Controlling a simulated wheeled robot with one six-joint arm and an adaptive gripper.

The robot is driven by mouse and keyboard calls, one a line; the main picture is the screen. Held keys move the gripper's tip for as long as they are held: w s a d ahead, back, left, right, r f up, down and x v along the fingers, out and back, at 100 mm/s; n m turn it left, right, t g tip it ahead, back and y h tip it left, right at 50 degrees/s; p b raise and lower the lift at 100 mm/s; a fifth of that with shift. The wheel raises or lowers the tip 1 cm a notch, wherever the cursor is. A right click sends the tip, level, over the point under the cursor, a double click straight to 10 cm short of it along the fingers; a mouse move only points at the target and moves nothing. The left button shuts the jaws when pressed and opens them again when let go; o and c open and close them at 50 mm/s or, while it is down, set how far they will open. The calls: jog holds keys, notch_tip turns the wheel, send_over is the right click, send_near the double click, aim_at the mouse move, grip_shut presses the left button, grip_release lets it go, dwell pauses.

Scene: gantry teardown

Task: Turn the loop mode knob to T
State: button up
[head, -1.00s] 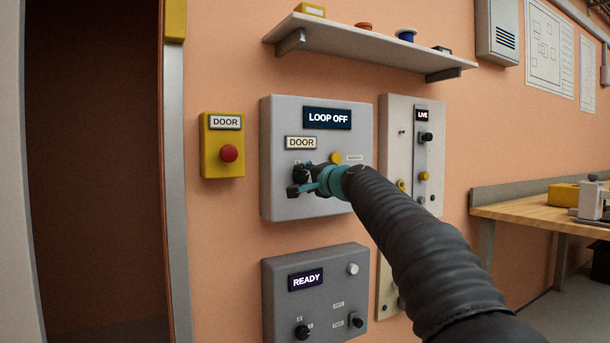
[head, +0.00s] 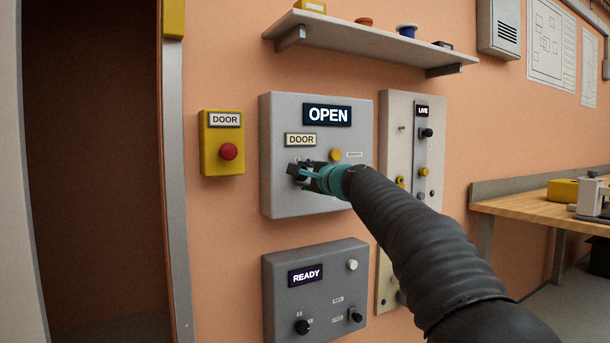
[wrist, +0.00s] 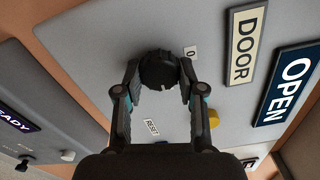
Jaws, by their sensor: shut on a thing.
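The grey control box (head: 285,205) on the wall has a display (head: 327,115) reading "OPEN" and a "DOOR" label (head: 300,140). My gripper (head: 298,173) is at the lower left of this box's face. In the wrist view my gripper (wrist: 159,76) has one finger on each side of a round black knob (wrist: 160,70) and is shut on it. A small label with "0" (wrist: 190,52) is beside the knob. I cannot read a T mark, and the gripper hides most of the knob in the head view.
A yellow button (head: 336,155) is close to the right of my gripper. A yellow box with a red button (head: 229,152) is on the left. A "READY" box (head: 345,295) with knobs is below, a "LIVE" panel (head: 398,125) to the right, and a shelf (head: 370,45) above.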

jog(key=o, duration=1.1)
jog(key=shift+o, duration=0.2)
jog(key=v, duration=1.2)
